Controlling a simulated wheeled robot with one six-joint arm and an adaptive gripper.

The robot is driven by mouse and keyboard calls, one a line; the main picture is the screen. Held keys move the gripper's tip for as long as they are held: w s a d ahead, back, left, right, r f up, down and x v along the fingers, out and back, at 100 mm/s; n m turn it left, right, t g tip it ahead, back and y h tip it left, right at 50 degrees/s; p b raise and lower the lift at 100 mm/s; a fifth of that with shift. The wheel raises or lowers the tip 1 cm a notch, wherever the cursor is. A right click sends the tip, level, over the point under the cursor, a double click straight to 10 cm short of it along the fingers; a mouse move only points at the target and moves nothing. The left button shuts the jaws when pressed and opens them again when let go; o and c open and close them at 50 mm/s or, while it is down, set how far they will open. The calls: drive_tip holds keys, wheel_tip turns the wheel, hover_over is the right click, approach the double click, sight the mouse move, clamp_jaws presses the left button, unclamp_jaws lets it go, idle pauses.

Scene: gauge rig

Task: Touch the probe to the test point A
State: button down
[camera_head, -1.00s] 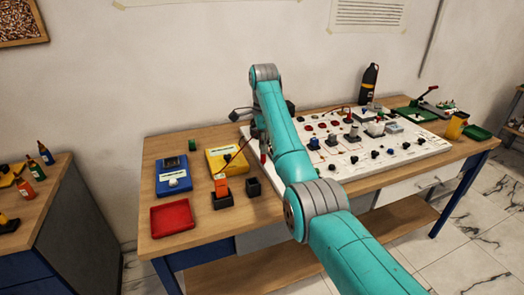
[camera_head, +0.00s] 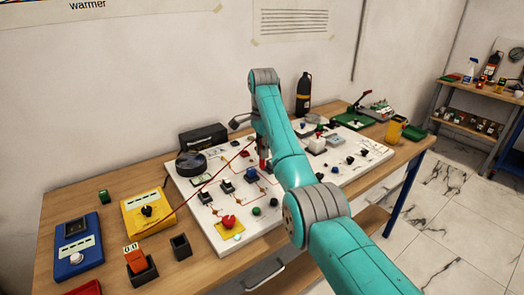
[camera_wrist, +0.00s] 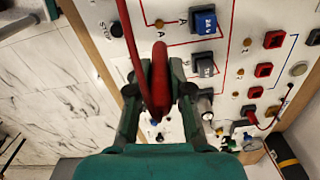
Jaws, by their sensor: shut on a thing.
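My gripper (camera_wrist: 158,95) is shut on the red probe (camera_wrist: 160,80) in the wrist view. A red cable (camera_wrist: 129,45) runs from the probe to the top of that view. In the head view, a small red part of the probe (camera_head: 263,159) shows beside my arm, above the white board (camera_head: 207,226). In the wrist view, a small gold point (camera_wrist: 159,22) with a printed A beside it lies on the board near the top. The probe looks apart from this point. The probe's tip is hard to make out, and contact with the board cannot be told.
The yellow meter (camera_head: 133,222), with the red cable, and a blue device (camera_head: 75,262) stand left of the board. A black box (camera_head: 203,137) stands behind it. Buttons and knobs rise from the board. A dark bottle (camera_head: 304,95) stands at the back.

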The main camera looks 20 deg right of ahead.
sight(262, 167)
drive_tip(key=shift+d, duration=0.1)
drive_tip(key=shift+f, duration=0.15)
drive_tip(key=shift+f, duration=3.65)
